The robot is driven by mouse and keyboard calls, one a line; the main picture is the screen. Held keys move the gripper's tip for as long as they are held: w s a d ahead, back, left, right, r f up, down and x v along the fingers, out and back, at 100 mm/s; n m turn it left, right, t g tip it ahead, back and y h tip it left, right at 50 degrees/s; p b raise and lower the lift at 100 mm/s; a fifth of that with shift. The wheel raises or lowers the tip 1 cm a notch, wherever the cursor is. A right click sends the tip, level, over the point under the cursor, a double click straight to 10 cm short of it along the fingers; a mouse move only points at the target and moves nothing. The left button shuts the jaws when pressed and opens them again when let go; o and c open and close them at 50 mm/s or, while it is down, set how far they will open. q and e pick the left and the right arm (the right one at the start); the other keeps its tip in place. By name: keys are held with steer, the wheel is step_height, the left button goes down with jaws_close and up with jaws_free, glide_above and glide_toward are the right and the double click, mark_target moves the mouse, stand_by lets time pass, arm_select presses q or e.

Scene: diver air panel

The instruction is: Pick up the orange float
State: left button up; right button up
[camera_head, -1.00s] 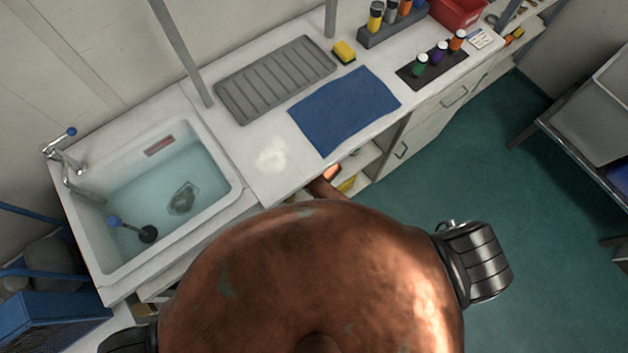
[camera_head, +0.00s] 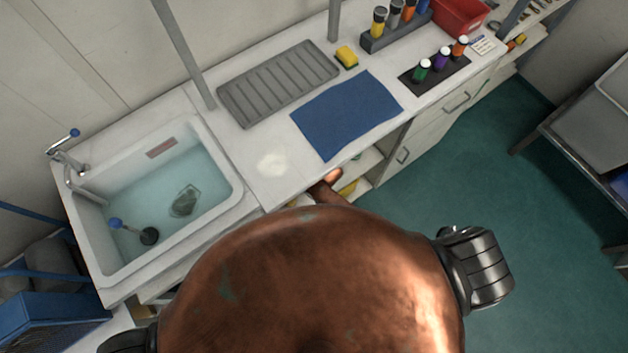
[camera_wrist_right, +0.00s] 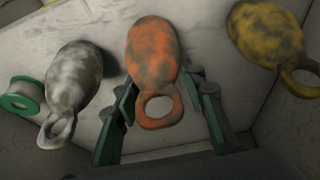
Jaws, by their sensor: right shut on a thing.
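The orange float (camera_wrist_right: 152,50), mottled with grey and with a ring at its near end, is in the middle of the right wrist view. My right gripper (camera_wrist_right: 163,84) has its green-and-dark fingers on both sides of it and is shut on it near the ring. A grey-white float (camera_wrist_right: 75,77) lies to its left and a yellow float (camera_wrist_right: 268,38) to its right, both apart from the fingers. In the head view the right gripper and the floats' details are hidden below the counter. My left gripper is in neither view.
A green spool (camera_wrist_right: 22,97) lies left of the grey-white float. Pale walls or panels enclose the floats. In the head view the counter holds a water-filled sink (camera_head: 227,207), a blue mat (camera_head: 345,115), a ribbed grey tray (camera_head: 278,83) and a bottle rack (camera_head: 395,38).

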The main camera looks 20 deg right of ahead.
steer(key=shift+r, duration=0.25)
steer(key=shift+s+d, duration=0.1)
steer(key=shift+s, duration=0.15)
steer(key=s+d+p, duration=0.1)
steer(key=s+d, duration=0.1)
steer(key=s, duration=0.6)
steer(key=s+d+p, duration=0.1)
steer(key=s+d, duration=0.2)
steer(key=s, duration=0.5)
steer(key=shift+s+d, duration=0.25)
steer(key=shift+d, duration=0.1)
steer(key=shift+c, duration=0.2)
